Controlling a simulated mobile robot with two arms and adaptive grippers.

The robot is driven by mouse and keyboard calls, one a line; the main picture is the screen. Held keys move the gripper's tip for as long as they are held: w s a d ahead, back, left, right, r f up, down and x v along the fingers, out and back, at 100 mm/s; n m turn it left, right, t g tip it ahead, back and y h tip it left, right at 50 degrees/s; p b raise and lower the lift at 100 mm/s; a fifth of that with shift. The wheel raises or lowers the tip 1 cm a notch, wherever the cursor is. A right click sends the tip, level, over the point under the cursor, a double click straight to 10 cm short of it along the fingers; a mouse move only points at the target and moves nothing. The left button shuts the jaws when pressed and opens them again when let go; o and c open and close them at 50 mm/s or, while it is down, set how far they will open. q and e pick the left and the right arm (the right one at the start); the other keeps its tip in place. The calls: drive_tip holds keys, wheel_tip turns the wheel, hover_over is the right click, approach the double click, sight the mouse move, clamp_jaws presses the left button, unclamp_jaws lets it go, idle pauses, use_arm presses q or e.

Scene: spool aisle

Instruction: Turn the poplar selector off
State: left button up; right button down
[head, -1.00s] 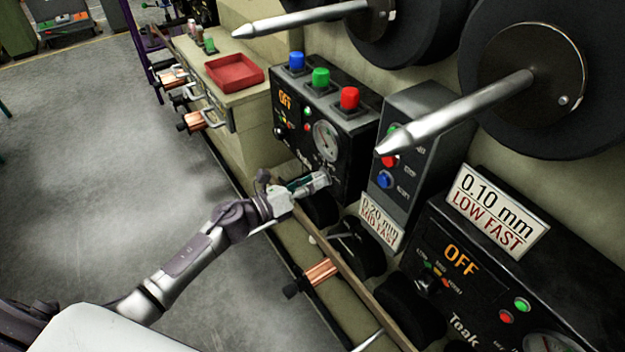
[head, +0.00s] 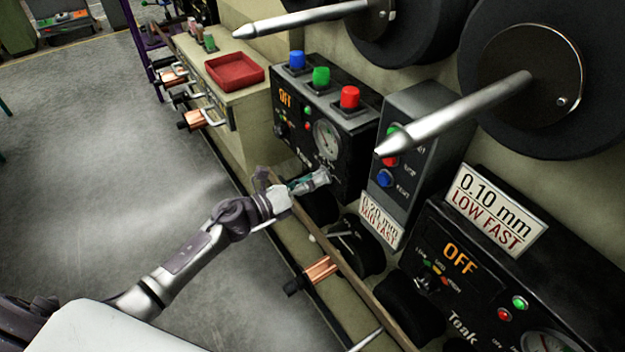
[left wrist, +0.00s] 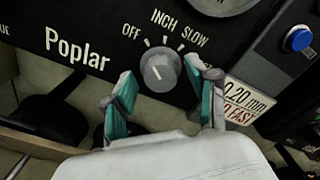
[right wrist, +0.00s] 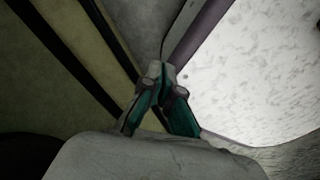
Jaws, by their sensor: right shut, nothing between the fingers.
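The poplar selector (left wrist: 160,72) is a round grey knob on the black Poplar panel (left wrist: 30,42), with OFF, INCH and SLOW printed around it; a fourth label is hidden behind a finger. I cannot tell for sure which label its pointer faces. The panel's display (head: 285,98) reads OFF in the head view. My left gripper (left wrist: 158,78) is open, with its teal fingers on either side of the knob's lower part; contact is unclear. It also shows at the panel's lower front in the head view (head: 318,181). My right gripper (right wrist: 161,80) is shut and empty, away from the panel.
A grey box with coloured buttons (head: 385,179) stands right of the Poplar panel. The Teak panel (head: 462,262) is further right. Metal spindles (head: 460,115) jut out above. A rail (head: 330,250) and dark rollers run below. The floor at left is clear.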

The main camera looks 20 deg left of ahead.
use_arm(q)
drive_tip(key=shift+s, duration=0.15)
drive_tip(key=v, duration=1.2)
drive_tip(key=shift+a, duration=0.1)
idle(0.3)
